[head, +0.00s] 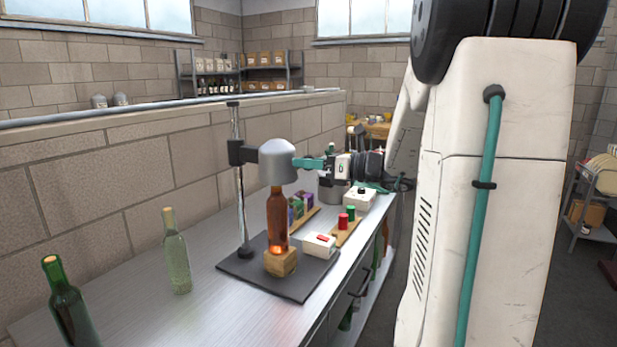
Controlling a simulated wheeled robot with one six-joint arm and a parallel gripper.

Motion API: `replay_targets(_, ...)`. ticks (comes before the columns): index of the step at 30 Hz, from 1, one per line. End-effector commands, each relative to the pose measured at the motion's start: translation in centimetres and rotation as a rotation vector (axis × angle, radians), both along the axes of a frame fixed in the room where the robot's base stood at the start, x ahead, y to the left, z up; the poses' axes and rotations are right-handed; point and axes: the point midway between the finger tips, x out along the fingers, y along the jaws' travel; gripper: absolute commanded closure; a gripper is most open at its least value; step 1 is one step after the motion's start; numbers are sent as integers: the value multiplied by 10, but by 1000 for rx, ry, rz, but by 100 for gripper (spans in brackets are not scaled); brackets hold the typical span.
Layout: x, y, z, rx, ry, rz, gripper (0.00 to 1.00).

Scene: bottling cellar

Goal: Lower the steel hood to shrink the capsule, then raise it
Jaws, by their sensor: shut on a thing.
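The steel hood (277,160) is a grey dome on an arm clamped to an upright post (240,190). It sits over the top of a brown bottle (277,217), so the bottle's neck end and any capsule are hidden. The bottle stands upright on a wooden block (281,263) on a dark base plate (300,287), with an orange glow near its foot. My gripper (309,163) reaches in from the right with teal fingers at the hood's right side. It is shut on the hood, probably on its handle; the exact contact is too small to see.
A white box with a red switch (319,245) sits right of the block. Behind are red and green spools (347,217) on a board and another white box (359,199). A clear bottle (176,252) and a dark green bottle (66,302) stand at the left. The bench between has free room.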

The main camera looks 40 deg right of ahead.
Motion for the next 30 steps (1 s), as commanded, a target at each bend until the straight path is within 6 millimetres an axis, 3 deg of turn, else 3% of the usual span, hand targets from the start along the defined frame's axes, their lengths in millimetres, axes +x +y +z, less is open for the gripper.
replay_targets(3, 0, -1, 35, -7, -8, -2, 100)
replay_targets(9, 0, -1, 69, -3, -5, -3, 100)
replay_targets(20, 0, -1, 76, -3, -8, -3, 100)
replay_targets(21, 0, -1, 76, -3, -10, -3, 55)
replay_targets(22, 0, -1, 76, -3, -9, -3, 47)
replay_targets(30, 0, 0, 74, -2, -4, -2, 46)
